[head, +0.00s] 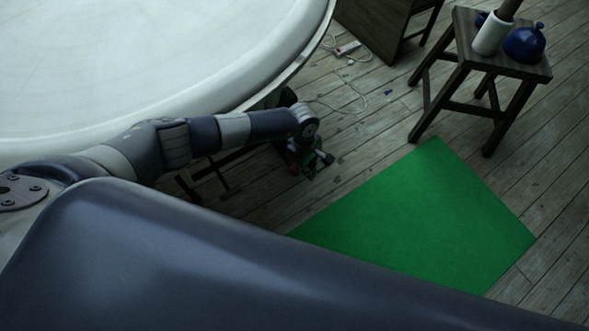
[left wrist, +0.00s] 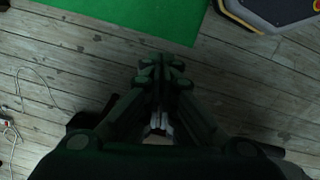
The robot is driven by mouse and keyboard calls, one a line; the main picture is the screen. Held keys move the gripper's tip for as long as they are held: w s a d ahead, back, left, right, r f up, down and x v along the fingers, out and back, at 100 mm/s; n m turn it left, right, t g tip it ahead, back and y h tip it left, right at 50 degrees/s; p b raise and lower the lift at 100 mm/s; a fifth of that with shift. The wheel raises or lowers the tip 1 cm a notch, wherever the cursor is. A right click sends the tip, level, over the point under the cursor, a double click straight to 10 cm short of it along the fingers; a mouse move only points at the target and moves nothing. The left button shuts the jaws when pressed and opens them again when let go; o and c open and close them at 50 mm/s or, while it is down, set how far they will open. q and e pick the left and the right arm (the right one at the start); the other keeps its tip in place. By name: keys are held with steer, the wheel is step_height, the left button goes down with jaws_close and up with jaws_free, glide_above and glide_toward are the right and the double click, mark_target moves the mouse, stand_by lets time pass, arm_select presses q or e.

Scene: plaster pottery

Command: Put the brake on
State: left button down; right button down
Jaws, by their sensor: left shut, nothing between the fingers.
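No brake can be made out in either view. A large round white basin or tabletop (head: 150,70) fills the upper left of the head view, with dark legs below its rim partly hidden behind my left arm. My left gripper (head: 312,168) points down towards the floor just beyond the rim, beside the green mat. In the left wrist view its fingers (left wrist: 162,68) are together over the wooden floor, with nothing seen between them. A small pale part shows behind the fingers, and I cannot tell what it is. My right gripper is not in view.
A green mat (head: 425,215) lies on the plank floor (head: 375,115). A wooden stool (head: 535,72) holds a white cylinder (head: 490,36) and a blue bag (head: 525,45). A power strip (head: 347,48) with a loose cable lies near a wooden cabinet (head: 375,25).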

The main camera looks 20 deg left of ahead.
mark_target(295, 169)
arm_select(q)
steer(key=a, duration=0.1)
steer(key=w+a+r+m+y, duration=0.1)
steer(key=w+a+m+y, duration=0.1)
steer(key=a, duration=0.1)
steer(key=shift+w+r+t, duration=0.2)
steer(key=shift+r+t, duration=0.15)
steer(key=shift+t, duration=0.05)
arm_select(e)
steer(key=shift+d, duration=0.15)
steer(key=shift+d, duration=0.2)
arm_select(q)
steer(key=shift+f, duration=0.1)
